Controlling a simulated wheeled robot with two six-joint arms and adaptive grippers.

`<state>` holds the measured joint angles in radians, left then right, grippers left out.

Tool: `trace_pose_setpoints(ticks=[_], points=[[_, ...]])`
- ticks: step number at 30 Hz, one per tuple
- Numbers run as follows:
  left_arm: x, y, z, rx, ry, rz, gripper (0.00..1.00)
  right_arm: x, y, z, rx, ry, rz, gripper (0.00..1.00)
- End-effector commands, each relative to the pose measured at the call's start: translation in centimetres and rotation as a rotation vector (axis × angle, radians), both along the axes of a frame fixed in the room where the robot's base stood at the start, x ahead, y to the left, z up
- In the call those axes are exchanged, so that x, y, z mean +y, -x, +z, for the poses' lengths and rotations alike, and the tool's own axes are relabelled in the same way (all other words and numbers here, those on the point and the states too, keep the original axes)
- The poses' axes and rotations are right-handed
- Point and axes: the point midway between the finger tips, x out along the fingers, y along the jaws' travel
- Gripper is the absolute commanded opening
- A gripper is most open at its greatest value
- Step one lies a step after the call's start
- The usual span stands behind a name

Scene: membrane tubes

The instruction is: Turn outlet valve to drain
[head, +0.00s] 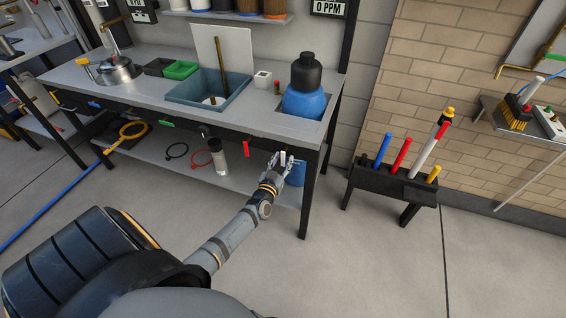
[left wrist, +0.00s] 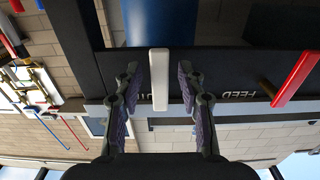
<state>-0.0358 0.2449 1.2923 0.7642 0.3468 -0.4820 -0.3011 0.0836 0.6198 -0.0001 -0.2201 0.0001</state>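My left gripper (head: 280,160) is in front of the bench's front edge, below the blue tank. In the left wrist view my left gripper (left wrist: 158,72) is open, with one finger on each side of a white lever handle (left wrist: 160,80). Gaps show between the handle and both fingers. Lettering beside the handle is mostly hidden by a finger. A red lever handle (left wrist: 295,79), at the right, stands by the label FEED (left wrist: 238,94). The red handle also shows in the head view (head: 247,148), left of the gripper. My right gripper is in neither view.
The blue tank (head: 304,103) with a black cap is set into the bench top (head: 140,84). A blue bucket (head: 296,174) stands on the lower shelf behind my gripper. A black rack of coloured tubes (head: 385,186) stands to the right. The floor in front is clear.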

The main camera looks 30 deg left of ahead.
Motion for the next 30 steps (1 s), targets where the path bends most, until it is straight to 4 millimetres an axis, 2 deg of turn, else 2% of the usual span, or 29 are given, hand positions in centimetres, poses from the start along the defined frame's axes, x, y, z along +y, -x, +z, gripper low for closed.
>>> trace_pose_setpoints(ticks=[10,18,19,30], points=[[0.13,-0.54,0.05,0.0,0.0,0.0,0.38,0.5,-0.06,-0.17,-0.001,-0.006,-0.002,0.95],[0.13,-0.53,0.03,0.0,0.0,0.0,0.02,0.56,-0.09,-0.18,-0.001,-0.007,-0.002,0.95],[0.13,-0.53,0.03,0.0,0.0,0.0,0.0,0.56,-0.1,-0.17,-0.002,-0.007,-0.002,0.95],[0.0,-0.53,0.02,-0.007,0.032,0.0,0.0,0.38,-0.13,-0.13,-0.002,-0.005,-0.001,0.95]])
